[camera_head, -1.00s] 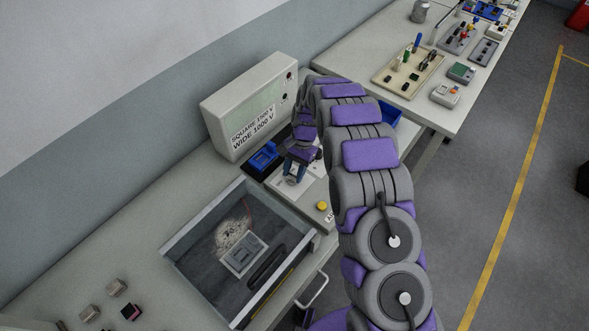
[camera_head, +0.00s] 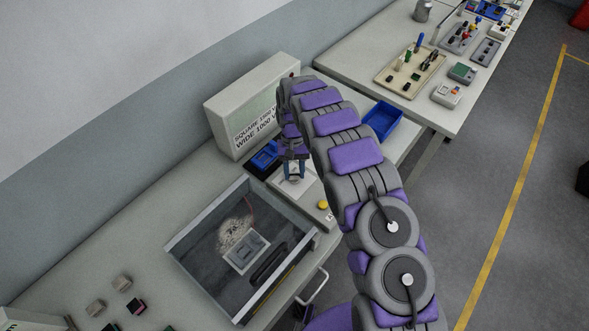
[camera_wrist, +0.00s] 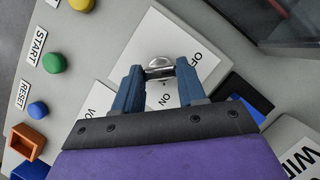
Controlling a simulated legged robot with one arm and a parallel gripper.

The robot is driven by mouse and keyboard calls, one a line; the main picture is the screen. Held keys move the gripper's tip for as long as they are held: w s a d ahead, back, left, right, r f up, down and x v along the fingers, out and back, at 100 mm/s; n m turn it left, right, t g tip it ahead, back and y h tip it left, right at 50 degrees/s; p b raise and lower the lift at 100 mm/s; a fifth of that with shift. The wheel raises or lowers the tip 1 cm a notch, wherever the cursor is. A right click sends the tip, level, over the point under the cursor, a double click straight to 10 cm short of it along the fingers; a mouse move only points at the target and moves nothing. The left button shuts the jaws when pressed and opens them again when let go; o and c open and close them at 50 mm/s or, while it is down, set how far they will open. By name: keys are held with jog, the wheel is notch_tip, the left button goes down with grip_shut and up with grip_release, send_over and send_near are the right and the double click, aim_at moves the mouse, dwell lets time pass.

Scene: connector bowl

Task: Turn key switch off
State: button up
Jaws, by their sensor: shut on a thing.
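The key switch (camera_wrist: 160,64) is a silver metal part on a white plate (camera_wrist: 150,37) marked OFF and ON in the wrist view. My gripper (camera_wrist: 158,74) has its two blue fingers on either side of the metal key and is shut on it. The fingers hide part of the key and of the plate's lettering. In the head view my gripper (camera_head: 293,177) reaches down onto the white plate of the panel, left of my arm. The key itself is too small to make out there.
In the wrist view, a green START button (camera_wrist: 54,62), a blue RESET button (camera_wrist: 38,110) and a yellow button (camera_wrist: 82,4) lie left of the plate. A labelled grey box (camera_head: 250,110) stands behind, and a blue bin (camera_head: 383,121) is to the right.

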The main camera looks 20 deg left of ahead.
dwell(0.4)
jog(key=o, duration=1.1)
jog(key=shift+a, duration=0.15)
jog(key=shift+c, duration=0.2)
jog(key=shift+w+r, duration=0.15)
jog(key=shift+r, duration=0.05)
jog(key=v, duration=1.1)
jog(key=shift+p, duration=0.4)
jog(key=shift+w+r, duration=0.1)
jog(key=shift+r, duration=0.05)
